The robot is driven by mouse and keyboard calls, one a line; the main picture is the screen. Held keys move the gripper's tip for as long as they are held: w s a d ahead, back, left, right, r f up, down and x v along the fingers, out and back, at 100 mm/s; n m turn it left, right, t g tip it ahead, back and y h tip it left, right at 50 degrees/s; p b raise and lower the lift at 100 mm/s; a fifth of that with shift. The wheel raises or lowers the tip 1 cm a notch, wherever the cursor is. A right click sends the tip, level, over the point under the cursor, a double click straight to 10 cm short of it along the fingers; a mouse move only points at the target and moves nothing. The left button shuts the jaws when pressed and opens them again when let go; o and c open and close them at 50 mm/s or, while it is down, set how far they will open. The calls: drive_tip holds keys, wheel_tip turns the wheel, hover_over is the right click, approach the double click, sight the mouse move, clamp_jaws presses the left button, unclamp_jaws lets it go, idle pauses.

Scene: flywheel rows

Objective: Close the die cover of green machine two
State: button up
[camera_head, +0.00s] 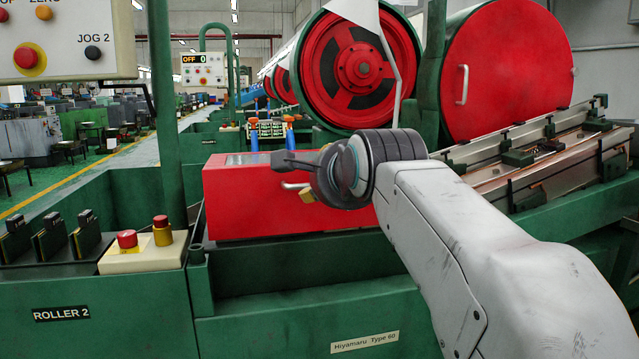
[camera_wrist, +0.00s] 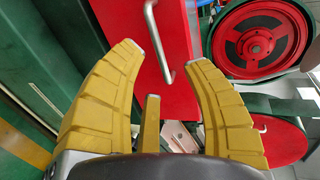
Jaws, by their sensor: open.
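A long red cover (camera_head: 250,205), probably the die cover, lies low in the green machine (camera_head: 260,320) marked ROLLER 2. I cannot tell from its position alone whether it is shut. Its metal handle (camera_head: 294,186) is partly hidden by my gripper (camera_head: 300,180). In the wrist view the red cover (camera_wrist: 150,95) runs ahead, and the handle (camera_wrist: 157,45) shows just beyond and between the spread yellow fingers of my gripper (camera_wrist: 168,58). My gripper is open and empty, close to the handle; I see no grip on it.
A red flywheel (camera_head: 358,68) and a round red guard with a handle (camera_head: 508,58) stand behind. A rail assembly (camera_head: 520,150) lies at the right. Red and yellow buttons (camera_head: 145,235) sit at the left. A JOG 2 panel (camera_head: 75,45) hangs at upper left.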

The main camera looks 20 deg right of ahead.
drive_tip(key=shift+v, duration=2.4)
